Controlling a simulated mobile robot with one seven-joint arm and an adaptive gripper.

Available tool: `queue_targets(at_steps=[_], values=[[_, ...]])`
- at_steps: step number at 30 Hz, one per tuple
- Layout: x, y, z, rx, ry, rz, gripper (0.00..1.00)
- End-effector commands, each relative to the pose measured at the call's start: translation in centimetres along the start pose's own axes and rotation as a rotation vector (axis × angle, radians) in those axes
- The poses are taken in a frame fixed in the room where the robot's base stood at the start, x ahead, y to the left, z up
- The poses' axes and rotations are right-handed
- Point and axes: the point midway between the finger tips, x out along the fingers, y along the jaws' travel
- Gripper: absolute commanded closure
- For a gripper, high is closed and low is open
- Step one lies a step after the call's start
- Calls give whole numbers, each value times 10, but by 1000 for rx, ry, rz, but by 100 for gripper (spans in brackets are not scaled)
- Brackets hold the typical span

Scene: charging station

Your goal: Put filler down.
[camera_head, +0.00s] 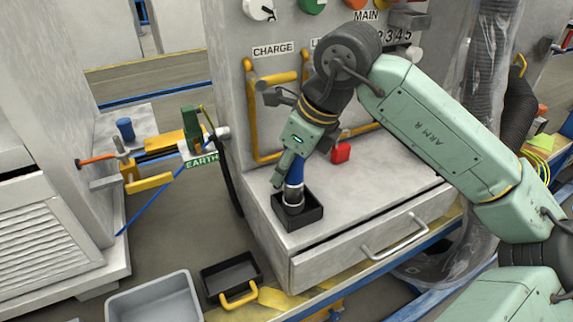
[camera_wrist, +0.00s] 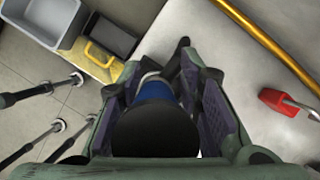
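The filler has a blue body (camera_head: 295,172), a silver lower end (camera_head: 293,198) and a black top (camera_wrist: 155,130). It stands nearly upright, with its lower end within the black square holder (camera_head: 312,212) on the front left corner of the grey cabinet top. Whether it touches the holder's floor is hidden. My gripper (camera_head: 287,177) reaches down around the filler from above. In the wrist view the filler's blue body (camera_wrist: 156,90) lies between the two purple-padded fingers, which look closed on it.
Yellow rails (camera_head: 252,110) stand behind the holder. Below left are a black tray (camera_head: 232,274) with a yellow handle and a grey bin (camera_head: 155,300). The cabinet top right of the holder is clear.

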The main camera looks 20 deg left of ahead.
Motion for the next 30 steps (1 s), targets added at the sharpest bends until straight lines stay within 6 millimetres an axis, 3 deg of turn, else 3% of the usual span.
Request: queue_targets(at_steps=[6, 18, 30], values=[[0, 0, 0, 0, 0, 0, 52], [-9, -1, 2, 1, -1, -2, 52], [-90, -1, 1, 2, 0, -3, 52]])
